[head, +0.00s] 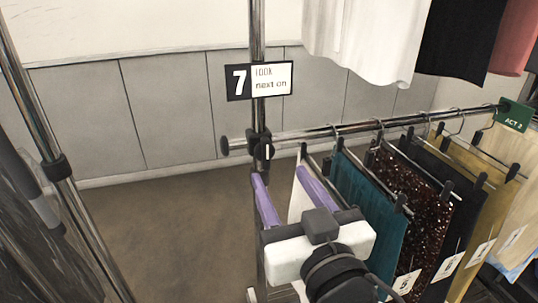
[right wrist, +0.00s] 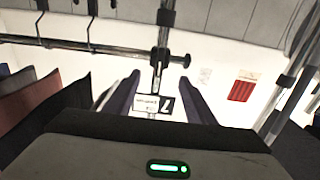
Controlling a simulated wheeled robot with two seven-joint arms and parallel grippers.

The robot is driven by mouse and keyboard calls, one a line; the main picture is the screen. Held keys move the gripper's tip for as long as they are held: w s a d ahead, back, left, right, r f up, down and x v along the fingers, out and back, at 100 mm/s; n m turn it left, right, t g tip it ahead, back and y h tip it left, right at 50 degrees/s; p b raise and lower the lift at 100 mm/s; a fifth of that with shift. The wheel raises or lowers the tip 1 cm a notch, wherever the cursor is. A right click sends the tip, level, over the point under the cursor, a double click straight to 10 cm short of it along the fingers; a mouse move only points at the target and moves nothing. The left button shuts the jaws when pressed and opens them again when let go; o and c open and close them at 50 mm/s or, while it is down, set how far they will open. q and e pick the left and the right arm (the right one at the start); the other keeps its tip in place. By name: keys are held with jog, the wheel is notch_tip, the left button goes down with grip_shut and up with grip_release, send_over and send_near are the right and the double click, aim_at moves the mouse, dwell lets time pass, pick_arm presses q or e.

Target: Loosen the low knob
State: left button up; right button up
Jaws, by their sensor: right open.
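A black clamp with a round knob (head: 264,151) joins the low rail to the middle chrome upright (head: 258,108). A light mark shows on the knob's face. In the right wrist view, the dark clamp (right wrist: 160,58) shows just beyond the fingertips, and its knob face cannot be made out. My left gripper is not in view.
A sign with a 7 (head: 259,81) hangs on the upright above the clamp. The low rail (head: 300,137) ends left in a black cap (head: 225,145). Teal (head: 362,205) and sequined garments (head: 412,200) hang close right of my gripper. The floor left of the upright is clear.

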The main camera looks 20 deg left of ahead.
aim_at(268, 154)
jog(key=x, duration=0.7)
jog(key=shift+w+a+p, duration=0.1)
jog(key=shift+w+p, duration=0.05)
jog(key=shift+p, duration=0.15)
jog(key=shift+w+a, duration=0.3)
jog(key=shift+w, duration=0.2)
jog(key=c, duration=1)
